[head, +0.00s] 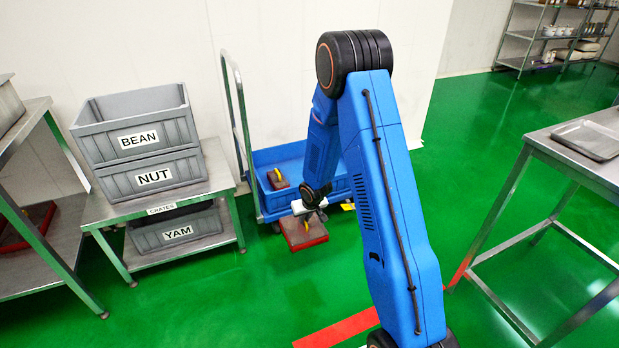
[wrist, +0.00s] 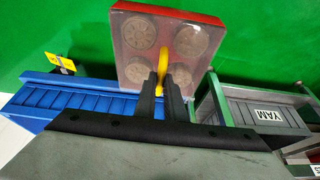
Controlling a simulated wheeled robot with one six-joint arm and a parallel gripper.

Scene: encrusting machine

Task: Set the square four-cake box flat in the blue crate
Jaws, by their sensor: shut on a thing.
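The square four-cake box (head: 303,232) is red with a clear top and a yellow handle. In the wrist view the box (wrist: 128,47) shows four round cakes. My gripper (head: 314,208) is shut on the yellow handle, and its dark fingers (wrist: 165,88) show below the box in the wrist view. The box hangs in the air, roughly level, in front of the blue crate (head: 282,156) and apart from it in the head view. The blue crate (wrist: 90,100) also shows in the wrist view. My arm hides its right part in the head view.
A smaller red box (head: 278,184) lies inside the blue crate. A trolley handle (head: 237,105) rises at the crate's left. A steel stand (head: 215,172) with grey crates (head: 150,180) is further left. A steel table (head: 540,140) stands right. Green floor is open between.

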